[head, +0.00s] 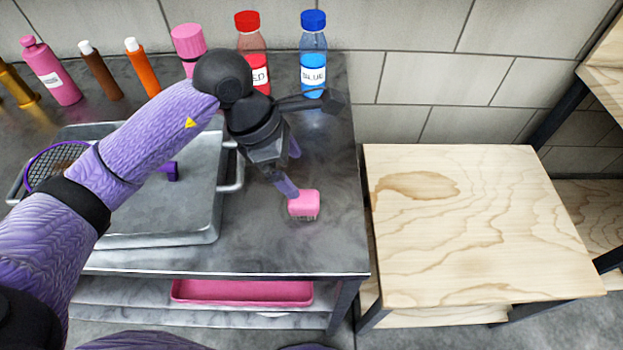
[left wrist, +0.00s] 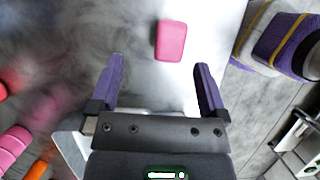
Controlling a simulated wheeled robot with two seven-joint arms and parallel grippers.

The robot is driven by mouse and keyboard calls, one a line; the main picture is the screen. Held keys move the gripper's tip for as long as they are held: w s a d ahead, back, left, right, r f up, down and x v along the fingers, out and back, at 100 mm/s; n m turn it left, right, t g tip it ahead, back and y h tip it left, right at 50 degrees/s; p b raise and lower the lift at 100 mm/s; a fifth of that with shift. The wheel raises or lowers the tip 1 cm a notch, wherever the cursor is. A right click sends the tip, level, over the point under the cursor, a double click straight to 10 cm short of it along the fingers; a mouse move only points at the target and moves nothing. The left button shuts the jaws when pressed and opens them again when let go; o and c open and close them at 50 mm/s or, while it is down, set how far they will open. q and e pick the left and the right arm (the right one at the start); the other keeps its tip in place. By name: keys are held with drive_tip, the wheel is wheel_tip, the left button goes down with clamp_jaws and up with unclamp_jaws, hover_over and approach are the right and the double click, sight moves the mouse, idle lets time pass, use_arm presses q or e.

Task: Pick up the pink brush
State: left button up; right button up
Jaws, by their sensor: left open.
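The pink brush (head: 304,203) lies on the dark metal counter near its right edge, pink back up with bristles below. In the left wrist view the pink brush (left wrist: 171,41) shows ahead of the fingertips, roughly centred between them. My left gripper (head: 291,170) is above the counter beside the brush, with one fingertip close to it in the head view. In the left wrist view the left gripper (left wrist: 160,75) has its two purple fingers wide apart with nothing between them. Whether a finger touches the brush cannot be told. My right gripper is not in view.
A metal tray (head: 205,232) with handles lies left of the brush, a purple-rimmed strainer (head: 62,163) at its left. Red (head: 250,55) and blue (head: 313,60) bottles stand behind. A wooden table (head: 480,220) is at right. A pink tray (head: 242,292) sits on the shelf below.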

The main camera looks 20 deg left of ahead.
sight(305, 197)
use_arm(q)
drive_tip(key=x, duration=0.3)
drive_tip(key=shift+s+f+b, duration=0.2)
drive_tip(key=shift+s+b, duration=0.15)
drive_tip(key=shift+b, duration=0.05)
drive_tip(key=b+x, duration=0.1)
drive_tip(key=x, duration=0.1)
drive_tip(key=s+b+x, duration=0.1)
drive_tip(key=x, duration=0.2)
drive_tip(key=shift+a, duration=0.15)
drive_tip(key=shift+f, duration=0.3)
drive_tip(key=shift+r, duration=0.1)
drive_tip(key=shift+w, duration=0.1)
drive_tip(key=c, duration=0.4)
clamp_jaws()
drive_tip(key=shift+r, duration=0.35)
wheel_tip(305, 197, up, 8)
drive_tip(key=p, duration=0.3)
drive_tip(key=shift+r+p, duration=0.2)
drive_tip(key=shift+p, duration=0.1)
drive_tip(key=shift+r, duration=0.5)
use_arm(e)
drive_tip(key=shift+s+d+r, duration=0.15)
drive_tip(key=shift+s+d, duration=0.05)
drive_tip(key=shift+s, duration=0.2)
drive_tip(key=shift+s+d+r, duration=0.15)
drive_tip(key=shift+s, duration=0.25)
